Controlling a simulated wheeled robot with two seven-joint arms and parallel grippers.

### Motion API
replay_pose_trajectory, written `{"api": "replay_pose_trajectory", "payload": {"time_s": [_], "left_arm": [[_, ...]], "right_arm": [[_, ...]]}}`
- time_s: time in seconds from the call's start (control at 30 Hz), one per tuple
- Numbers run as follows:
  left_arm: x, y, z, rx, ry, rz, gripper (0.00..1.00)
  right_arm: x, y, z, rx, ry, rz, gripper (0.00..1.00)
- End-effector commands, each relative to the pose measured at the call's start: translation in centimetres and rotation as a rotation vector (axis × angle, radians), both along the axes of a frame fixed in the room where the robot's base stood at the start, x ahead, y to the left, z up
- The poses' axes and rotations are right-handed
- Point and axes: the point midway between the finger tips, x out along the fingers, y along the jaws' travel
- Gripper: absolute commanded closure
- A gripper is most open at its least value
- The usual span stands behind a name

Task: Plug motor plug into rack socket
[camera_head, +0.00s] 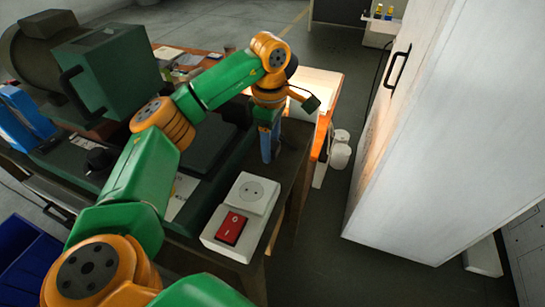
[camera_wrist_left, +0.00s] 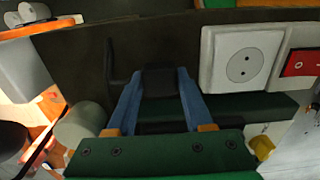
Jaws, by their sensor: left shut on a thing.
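The rack socket is a white square face with two round holes (camera_head: 252,190), on a white box beside a red rocker switch (camera_head: 231,228). It also shows at the upper right of the left wrist view (camera_wrist_left: 241,65). My left gripper (camera_head: 270,145) points down beyond the socket in the head view, apart from it. In the left wrist view its blue fingers (camera_wrist_left: 162,75) are shut on a black block, which appears to be the motor plug (camera_wrist_left: 160,84), left of the socket. The plug's pins are hidden. My right gripper is not in view.
A dark green motor housing (camera_head: 110,80) stands on the bench at the upper left. A tall white cabinet (camera_head: 450,130) with a black handle rises at the right. White round containers (camera_head: 340,152) stand beyond the bench.

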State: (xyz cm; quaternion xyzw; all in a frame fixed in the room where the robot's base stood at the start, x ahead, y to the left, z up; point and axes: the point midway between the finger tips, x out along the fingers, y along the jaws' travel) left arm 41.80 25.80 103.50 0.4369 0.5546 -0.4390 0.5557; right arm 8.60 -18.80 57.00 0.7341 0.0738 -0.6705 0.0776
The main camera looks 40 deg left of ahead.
Motion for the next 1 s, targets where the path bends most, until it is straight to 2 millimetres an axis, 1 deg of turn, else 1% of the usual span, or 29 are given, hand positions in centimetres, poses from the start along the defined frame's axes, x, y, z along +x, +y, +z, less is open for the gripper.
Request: {"api": "replay_pose_trajectory", "payload": {"time_s": [0.03, 0.1, 0.13, 0.17, 0.2, 0.27, 0.3, 0.4, 0.5, 0.6, 0.7, 1.0], "left_arm": [[-1.0, 0.2, 0.7, 0.005, -0.008, -0.003, 0.97], [-2.6, 0.3, 2.9, 0.006, -0.009, -0.001, 0.97], [-3.2, 0.3, 4.3, 0.008, -0.009, -0.001, 0.97], [-3.9, 0.4, 5.3, 0.008, -0.008, 0.0, 0.97], [-5.0, 0.4, 5.8, 0.008, -0.007, 0.0, 0.97], [-6.8, 0.4, 6.2, 0.007, -0.004, 0.001, 0.97], [-7.8, 0.4, 6.8, 0.006, -0.005, 0.002, 0.97], [-10.0, 0.4, 7.8, 0.005, -0.003, 0.003, 0.97], [-11.6, 0.4, 8.5, 0.005, -0.002, 0.002, 0.97], [-12.6, 0.4, 8.8, 0.003, -0.001, 0.002, 0.97], [-13.1, 0.4, 8.9, 0.003, 0.001, 0.001, 0.97], [-13.2, 0.4, 8.8, 0.003, 0.001, 0.001, 0.97]], "right_arm": [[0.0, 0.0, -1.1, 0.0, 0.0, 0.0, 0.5], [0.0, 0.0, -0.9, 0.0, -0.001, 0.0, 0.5], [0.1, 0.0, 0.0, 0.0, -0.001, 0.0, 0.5], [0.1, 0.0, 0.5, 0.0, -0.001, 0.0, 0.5], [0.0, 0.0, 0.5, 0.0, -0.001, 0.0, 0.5], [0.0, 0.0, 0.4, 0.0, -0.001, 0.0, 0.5], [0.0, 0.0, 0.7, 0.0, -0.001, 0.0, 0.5], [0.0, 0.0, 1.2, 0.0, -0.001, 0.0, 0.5], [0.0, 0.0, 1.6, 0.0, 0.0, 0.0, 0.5], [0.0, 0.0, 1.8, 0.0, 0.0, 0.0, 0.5], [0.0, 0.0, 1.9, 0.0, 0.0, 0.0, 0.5], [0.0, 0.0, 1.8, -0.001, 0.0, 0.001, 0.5]]}}
